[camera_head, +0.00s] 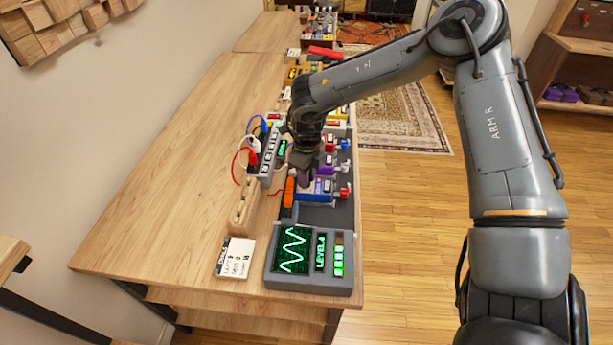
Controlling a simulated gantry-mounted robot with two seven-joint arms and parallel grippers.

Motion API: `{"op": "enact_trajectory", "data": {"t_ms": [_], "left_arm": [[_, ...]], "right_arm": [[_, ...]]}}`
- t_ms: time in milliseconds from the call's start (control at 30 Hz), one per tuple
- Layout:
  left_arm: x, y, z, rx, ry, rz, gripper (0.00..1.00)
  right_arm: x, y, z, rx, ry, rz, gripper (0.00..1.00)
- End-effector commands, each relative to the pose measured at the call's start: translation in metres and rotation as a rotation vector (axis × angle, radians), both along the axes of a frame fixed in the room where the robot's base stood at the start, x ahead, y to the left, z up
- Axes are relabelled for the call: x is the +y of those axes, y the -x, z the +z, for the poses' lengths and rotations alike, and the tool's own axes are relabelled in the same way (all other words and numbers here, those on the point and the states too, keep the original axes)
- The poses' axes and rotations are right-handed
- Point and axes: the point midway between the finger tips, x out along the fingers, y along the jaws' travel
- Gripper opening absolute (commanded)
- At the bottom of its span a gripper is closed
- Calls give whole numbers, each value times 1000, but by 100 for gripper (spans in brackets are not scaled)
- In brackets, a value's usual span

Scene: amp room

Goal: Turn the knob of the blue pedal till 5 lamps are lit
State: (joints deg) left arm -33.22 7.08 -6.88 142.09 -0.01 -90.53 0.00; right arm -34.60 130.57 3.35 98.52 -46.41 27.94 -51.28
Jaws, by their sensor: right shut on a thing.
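The blue pedal (326,187) sits on the dark pedal board near the right edge of the wooden bench. My right gripper (304,178) reaches down over the left end of the blue pedal and is shut on its knob, which the fingers mostly hide. The grey meter box (309,284) stands at the front end of the board. It shows a green wave, a LEVEL readout and a lamp column (338,256), with several lamps lit green and the top one dark reddish. My left gripper is not in view.
Purple and red pedals stand just behind the blue one. A grey socket strip (267,158) with red, white and blue cables lies to the left, near a wooden block (243,203) and a paper card (235,257). The bench's left side is bare.

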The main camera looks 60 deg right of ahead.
Motion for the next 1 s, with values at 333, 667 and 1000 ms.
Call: {"op": "enact_trajectory", "data": {"t_ms": [333,667,1000], "left_arm": [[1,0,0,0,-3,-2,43],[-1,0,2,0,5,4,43],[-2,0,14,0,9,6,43]], "right_arm": [[0,0,0,0,0,1,48],[0,0,1,0,0,30,48],[0,0,2,2,1,329,48]]}}
